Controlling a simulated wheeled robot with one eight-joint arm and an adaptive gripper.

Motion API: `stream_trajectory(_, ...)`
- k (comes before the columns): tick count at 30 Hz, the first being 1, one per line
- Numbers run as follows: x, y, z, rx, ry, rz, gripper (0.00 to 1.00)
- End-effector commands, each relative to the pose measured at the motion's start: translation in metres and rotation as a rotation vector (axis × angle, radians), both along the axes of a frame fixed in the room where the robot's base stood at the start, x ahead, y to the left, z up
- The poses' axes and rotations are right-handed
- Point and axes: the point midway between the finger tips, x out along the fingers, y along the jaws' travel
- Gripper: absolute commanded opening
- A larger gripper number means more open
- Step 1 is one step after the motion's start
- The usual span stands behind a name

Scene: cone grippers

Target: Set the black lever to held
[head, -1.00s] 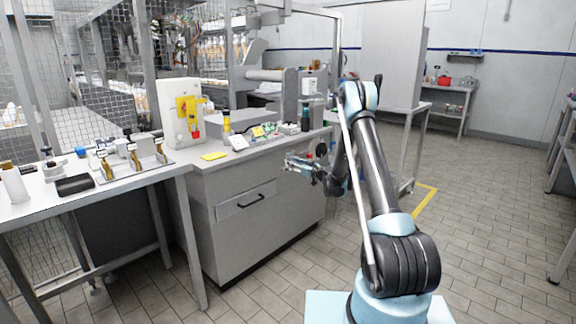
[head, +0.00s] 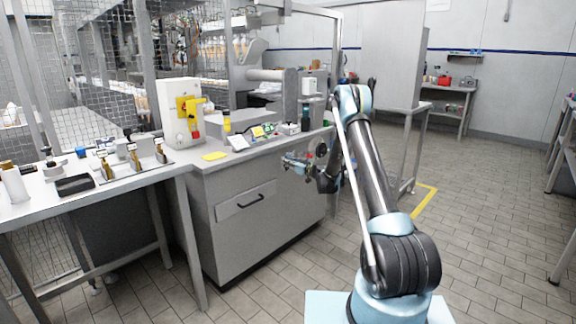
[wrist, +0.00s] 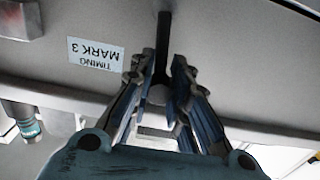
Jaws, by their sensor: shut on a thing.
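The black lever (wrist: 163,42) shows in the wrist view as a dark upright bar against a grey panel, with its end between my fingers. My gripper (wrist: 163,68) has a finger on each side of the lever and is shut on it. In the head view my gripper (head: 293,163) is at the right end of the grey cabinet, below the worktop edge. The lever cannot be made out there. A white label (wrist: 96,54) reading "TIMING MARK 3" appears upside down left of the lever. No "held" marking is readable.
The grey cabinet (head: 240,235) has a black drawer handle (head: 251,201). Its top carries a white box with a yellow plate (head: 186,106) and small items. A steel table (head: 120,181) stands at the left. The tiled floor (head: 475,200) at the right is clear.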

Motion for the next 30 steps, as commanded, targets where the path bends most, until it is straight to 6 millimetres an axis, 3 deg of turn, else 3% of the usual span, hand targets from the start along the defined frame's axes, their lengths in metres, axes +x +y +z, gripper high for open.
stream_trajectory(12, 0.0080, -0.0068, 0.0006, 0.105, 0.134, 0.001, 0.00)
stream_trajectory(22, 0.0088, -0.0076, 0.0006, 0.113, 0.144, 0.001, 0.00)
stream_trajectory(23, 0.0088, -0.0076, 0.0006, 0.113, 0.144, 0.001, 0.23)
stream_trajectory(25, 0.0088, -0.0076, 0.0006, 0.113, 0.144, 0.000, 0.38)
stream_trajectory(30, 0.0090, -0.0075, 0.0007, 0.113, 0.144, 0.000, 0.38)
